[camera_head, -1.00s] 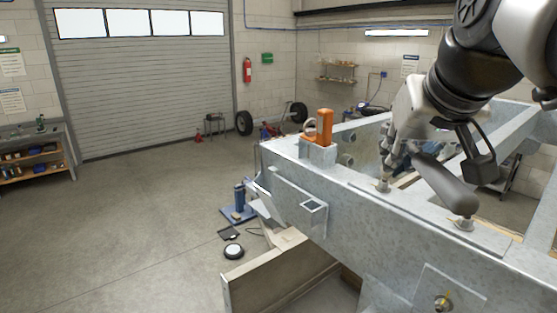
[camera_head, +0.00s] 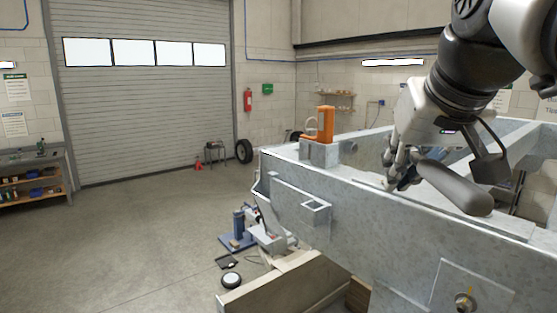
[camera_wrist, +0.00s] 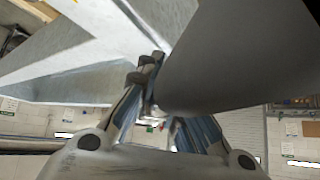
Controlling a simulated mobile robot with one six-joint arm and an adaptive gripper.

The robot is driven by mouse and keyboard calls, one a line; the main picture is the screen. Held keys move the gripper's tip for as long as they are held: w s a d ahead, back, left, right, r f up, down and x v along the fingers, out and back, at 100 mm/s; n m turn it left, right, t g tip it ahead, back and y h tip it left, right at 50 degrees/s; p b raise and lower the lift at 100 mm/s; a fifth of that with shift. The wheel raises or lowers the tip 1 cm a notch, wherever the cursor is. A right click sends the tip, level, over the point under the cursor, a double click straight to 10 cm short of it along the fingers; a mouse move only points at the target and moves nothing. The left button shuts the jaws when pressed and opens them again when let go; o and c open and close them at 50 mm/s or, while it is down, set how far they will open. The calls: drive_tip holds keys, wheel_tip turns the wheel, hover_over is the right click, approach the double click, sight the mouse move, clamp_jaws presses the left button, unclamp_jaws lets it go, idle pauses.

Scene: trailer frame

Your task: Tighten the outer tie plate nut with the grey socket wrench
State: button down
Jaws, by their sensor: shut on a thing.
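The grey socket wrench (camera_head: 455,187) has a thick, dark grey handle that slants down to the right, over the top of the trailer frame. My gripper (camera_head: 396,178) is shut on it near its left end. In the wrist view the handle is a large grey shape (camera_wrist: 240,60) running from the fingers to the upper right. The socket end is hidden by the fingers, and I cannot tell whether it sits on a nut. No tie plate nut shows clearly on the top of the beam.
The galvanised trailer frame (camera_head: 375,225) fills the right side. An orange fitting (camera_head: 325,124) stands on its corner block. A bolt (camera_head: 464,303) sits on the front side plate. A blue stand (camera_head: 238,235) and a white round thing (camera_head: 231,281) are on the floor. Open floor lies left.

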idle(0.4)
drive_tip(key=shift+s+f+b, duration=0.1)
drive_tip(key=shift+f+b, duration=0.6)
drive_tip(key=shift+f, duration=0.1)
drive_tip(key=shift+r, duration=0.15)
drive_tip(key=shift+r+p, duration=0.45)
drive_tip(key=shift+p, duration=0.2)
drive_tip(key=shift+f, duration=0.25)
drive_tip(key=shift+f+b, duration=0.25)
drive_tip(key=shift+b, duration=0.15)
drive_tip(key=shift+r, duration=0.1)
drive_tip(key=shift+r+p, duration=0.4)
drive_tip(key=shift+p, duration=0.1)
drive_tip(key=shift+f, duration=0.15)
